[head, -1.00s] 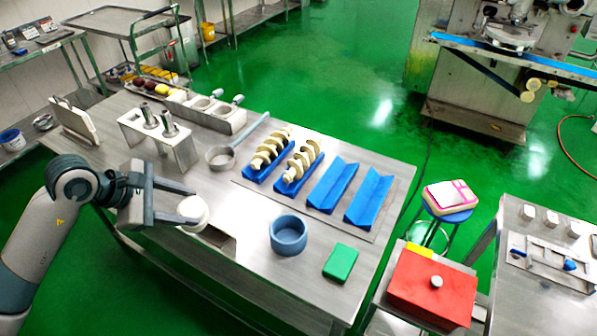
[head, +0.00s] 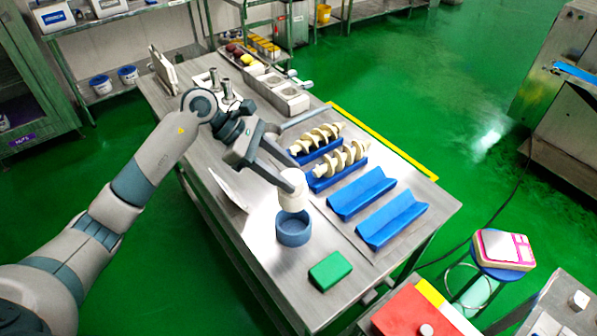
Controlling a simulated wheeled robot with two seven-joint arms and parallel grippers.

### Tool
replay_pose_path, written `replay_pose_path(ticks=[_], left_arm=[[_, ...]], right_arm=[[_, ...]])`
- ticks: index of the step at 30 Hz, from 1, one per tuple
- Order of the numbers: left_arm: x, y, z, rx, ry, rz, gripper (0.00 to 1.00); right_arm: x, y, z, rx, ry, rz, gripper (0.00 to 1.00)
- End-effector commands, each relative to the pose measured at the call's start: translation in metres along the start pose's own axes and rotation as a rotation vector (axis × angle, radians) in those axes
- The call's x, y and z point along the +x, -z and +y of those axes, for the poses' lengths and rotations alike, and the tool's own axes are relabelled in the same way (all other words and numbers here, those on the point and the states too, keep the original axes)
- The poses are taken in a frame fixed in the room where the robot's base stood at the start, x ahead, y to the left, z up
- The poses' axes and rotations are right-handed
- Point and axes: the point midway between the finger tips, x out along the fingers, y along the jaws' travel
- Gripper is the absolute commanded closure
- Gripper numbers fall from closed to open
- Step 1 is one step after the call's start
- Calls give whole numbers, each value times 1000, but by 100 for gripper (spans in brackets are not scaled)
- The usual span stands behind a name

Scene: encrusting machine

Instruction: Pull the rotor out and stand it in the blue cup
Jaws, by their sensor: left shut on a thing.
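My left gripper (head: 291,178) is shut on the rotor (head: 293,197), a pale cream, roughly cylindrical piece. It holds the rotor upright over the blue cup (head: 293,237), which stands on the steel table. The rotor's lower end overlaps the cup's opening in this view; I cannot tell whether it hangs just above the rim or is slightly inside. The fingers hide part of the rotor's top. My right gripper is not in view.
Two cream screws (head: 342,160) lie in blue cradles behind the cup, and two empty blue cradles (head: 391,220) lie to the right. A green block (head: 330,271) is in front. A grey panel (head: 229,190) stands left of the cup.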

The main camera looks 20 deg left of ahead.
Motion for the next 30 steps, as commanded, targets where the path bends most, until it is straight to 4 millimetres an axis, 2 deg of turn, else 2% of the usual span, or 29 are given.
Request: replay_pose_path(ticks=[14,27,30], left_arm=[[4,3,0,1,-1,-2,89],[36,35,-1,0,1,-2,89],[34,33,0,2,-2,-1,89]], right_arm=[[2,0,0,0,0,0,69],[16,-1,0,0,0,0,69],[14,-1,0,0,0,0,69]])
